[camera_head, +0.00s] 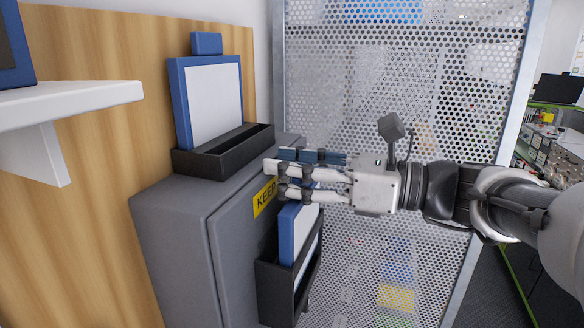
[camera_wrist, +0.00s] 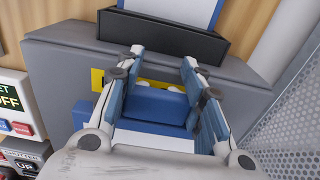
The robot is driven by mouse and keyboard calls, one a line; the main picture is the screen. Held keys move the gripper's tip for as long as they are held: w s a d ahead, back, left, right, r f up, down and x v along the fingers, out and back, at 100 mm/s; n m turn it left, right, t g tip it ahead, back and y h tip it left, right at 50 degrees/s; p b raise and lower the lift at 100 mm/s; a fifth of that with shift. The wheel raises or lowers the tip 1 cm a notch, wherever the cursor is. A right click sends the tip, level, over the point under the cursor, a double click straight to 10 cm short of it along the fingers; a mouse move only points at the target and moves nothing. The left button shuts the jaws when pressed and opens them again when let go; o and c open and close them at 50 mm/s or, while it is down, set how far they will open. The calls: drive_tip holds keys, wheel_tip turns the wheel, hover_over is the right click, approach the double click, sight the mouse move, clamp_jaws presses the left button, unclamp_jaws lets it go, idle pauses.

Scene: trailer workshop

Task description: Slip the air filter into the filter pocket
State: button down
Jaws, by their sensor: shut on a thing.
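The air filter (camera_head: 286,236) is a flat panel with a blue frame and a white face. It stands about upright at the front of the grey cabinet. Its lower part is between the walls of the black filter pocket (camera_head: 274,296); I cannot tell how deep it sits. My gripper (camera_head: 276,178) comes in from the right above it, shut on the filter's blue top tab. In the wrist view the blue tab (camera_wrist: 155,104) is between the two fingers of my gripper (camera_wrist: 160,72). The pocket is hidden in that view.
The grey cabinet (camera_head: 175,235) carries a yellow label (camera_head: 264,198). A black holder (camera_head: 210,163) on top holds a second blue-framed panel (camera_head: 213,100). A white shelf (camera_head: 70,100) juts out at left. A perforated metal panel (camera_head: 350,90) stands behind my gripper.

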drive_tip(key=c, duration=1.4)
unclamp_jaws()
drive_tip(key=shift+f, duration=0.1)
drive_tip(key=o, duration=0.7)
drive_tip(key=shift+a+f, duration=0.15)
drive_tip(key=shift+s+d+f, duration=0.1)
drive_tip(key=shift+d, duration=0.5)
drive_tip(key=v, duration=1)
drive_tip(key=shift+s+d+r, duration=0.3)
drive_tip(key=shift+r, duration=0.05)
